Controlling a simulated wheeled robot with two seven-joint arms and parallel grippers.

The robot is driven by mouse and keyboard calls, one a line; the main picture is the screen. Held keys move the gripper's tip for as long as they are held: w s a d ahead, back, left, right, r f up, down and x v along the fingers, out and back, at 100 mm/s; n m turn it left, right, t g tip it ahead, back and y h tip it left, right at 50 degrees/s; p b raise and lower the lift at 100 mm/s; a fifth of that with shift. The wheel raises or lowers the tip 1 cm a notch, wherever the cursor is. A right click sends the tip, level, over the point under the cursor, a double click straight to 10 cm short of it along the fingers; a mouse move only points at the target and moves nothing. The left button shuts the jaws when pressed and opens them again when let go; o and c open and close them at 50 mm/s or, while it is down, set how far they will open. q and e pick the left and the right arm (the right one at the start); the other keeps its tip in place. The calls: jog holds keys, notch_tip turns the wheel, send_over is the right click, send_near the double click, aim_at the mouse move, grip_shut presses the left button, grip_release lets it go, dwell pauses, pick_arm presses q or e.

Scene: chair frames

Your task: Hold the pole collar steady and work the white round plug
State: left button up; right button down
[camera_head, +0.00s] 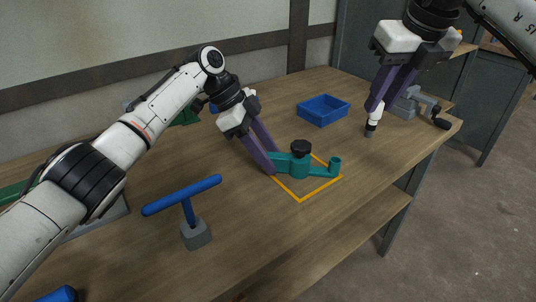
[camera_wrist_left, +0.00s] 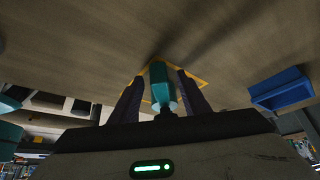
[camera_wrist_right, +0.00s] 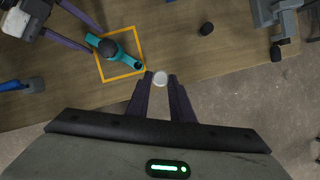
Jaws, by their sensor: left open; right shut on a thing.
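The teal pole collar (camera_head: 300,168) lies on the wooden table inside an orange square outline. It has a black knob (camera_head: 301,147) on its middle and a short upright socket (camera_head: 335,165) at its right end. My left gripper (camera_head: 273,162) is open, its fingers on either side of the collar's left end. In the left wrist view the collar (camera_wrist_left: 158,84) shows between the fingers with gaps. My right gripper (camera_head: 376,106) is shut on the white round plug (camera_head: 374,118), above the table right of the collar. The plug's round white face (camera_wrist_right: 160,78) shows between the right fingertips.
A black cylinder (camera_wrist_right: 206,28) stands on the table near the plug. A blue tray (camera_head: 323,110) is behind the collar, and a grey vise (camera_head: 408,103) is at the right. A blue T-handle (camera_head: 186,200) on a grey base stands front left. The table's front edge is close.

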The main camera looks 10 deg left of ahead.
pick_arm(q)
jog(key=v, duration=1.1)
jog(key=shift+a+r, duration=0.25)
jog(key=shift+r, duration=0.05)
